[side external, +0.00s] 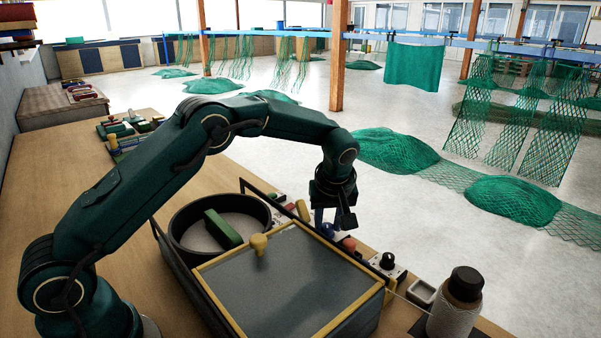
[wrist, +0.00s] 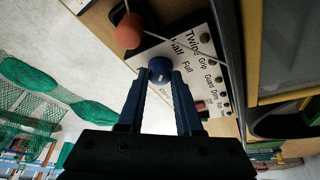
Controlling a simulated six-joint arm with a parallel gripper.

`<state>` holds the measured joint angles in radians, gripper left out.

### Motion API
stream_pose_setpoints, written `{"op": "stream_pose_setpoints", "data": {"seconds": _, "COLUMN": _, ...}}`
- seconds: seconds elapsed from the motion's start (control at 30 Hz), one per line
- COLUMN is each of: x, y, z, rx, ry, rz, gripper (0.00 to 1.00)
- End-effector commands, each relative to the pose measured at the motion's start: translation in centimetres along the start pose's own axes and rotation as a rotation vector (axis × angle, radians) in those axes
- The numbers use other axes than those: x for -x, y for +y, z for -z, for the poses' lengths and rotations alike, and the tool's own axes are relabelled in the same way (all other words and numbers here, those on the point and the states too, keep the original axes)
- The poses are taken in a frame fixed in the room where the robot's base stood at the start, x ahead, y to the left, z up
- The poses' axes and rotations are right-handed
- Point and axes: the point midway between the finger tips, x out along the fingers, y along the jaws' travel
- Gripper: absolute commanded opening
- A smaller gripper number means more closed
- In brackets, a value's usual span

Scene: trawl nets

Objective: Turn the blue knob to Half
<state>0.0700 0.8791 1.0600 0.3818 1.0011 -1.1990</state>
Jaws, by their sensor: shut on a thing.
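The blue knob (wrist: 160,68) sits on a white label panel (wrist: 190,60) in the wrist view. The words Half and Full are printed beside it, with Half toward the upper side and Full to the right. My gripper (wrist: 160,76) is shut on the blue knob, one blue finger on each side. A small pale mark shows on the knob's face, but I cannot tell which label it points to. In the side external view my gripper (side external: 333,222) is lowered over the panel, and the blue knob (side external: 327,230) shows small between the fingers.
A red ball-shaped knob (wrist: 129,31) stands close by. A yellow-edged box lid (side external: 290,285) with a yellow knob (side external: 259,242) lies in front of the panel. A black round tub (side external: 190,215) holds a green block.

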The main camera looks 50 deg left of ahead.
Motion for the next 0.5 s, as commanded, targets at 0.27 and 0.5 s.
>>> {"op": "stream_pose_setpoints", "data": {"seconds": 0.27, "x": 0.01, "y": 0.0, "z": -0.05, "rx": 0.01, "ry": -0.002, "rz": 0.004, "gripper": 0.0}}
{"op": "stream_pose_setpoints", "data": {"seconds": 0.5, "x": 0.0, "y": 0.0, "z": -0.05, "rx": 0.01, "ry": -0.002, "rz": 0.004, "gripper": 0.61}}
